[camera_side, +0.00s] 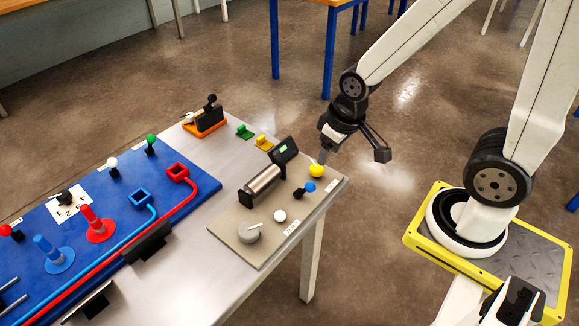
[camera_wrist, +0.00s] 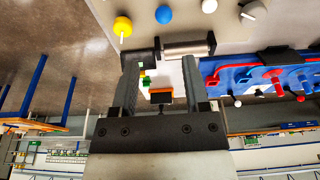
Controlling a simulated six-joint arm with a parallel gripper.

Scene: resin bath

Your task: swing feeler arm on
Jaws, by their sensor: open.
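A beige panel (camera_side: 234,230) at the right end of the bench carries a metal cylinder (camera_side: 263,186) with a dark display block (camera_side: 285,150), and yellow (camera_side: 316,171), blue (camera_side: 310,187) and white (camera_side: 280,216) knobs. A grey dial (camera_side: 249,233) with a pale pointer sits at its near end. No part is labelled readably as the feeler arm, so I cannot tell which it is.
A blue board (camera_side: 100,240) to the left carries red and blue pegs, square sockets and coloured knobs. An orange-based device (camera_side: 205,122) and small green (camera_side: 244,131) and yellow (camera_side: 264,142) blocks lie behind the panel.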

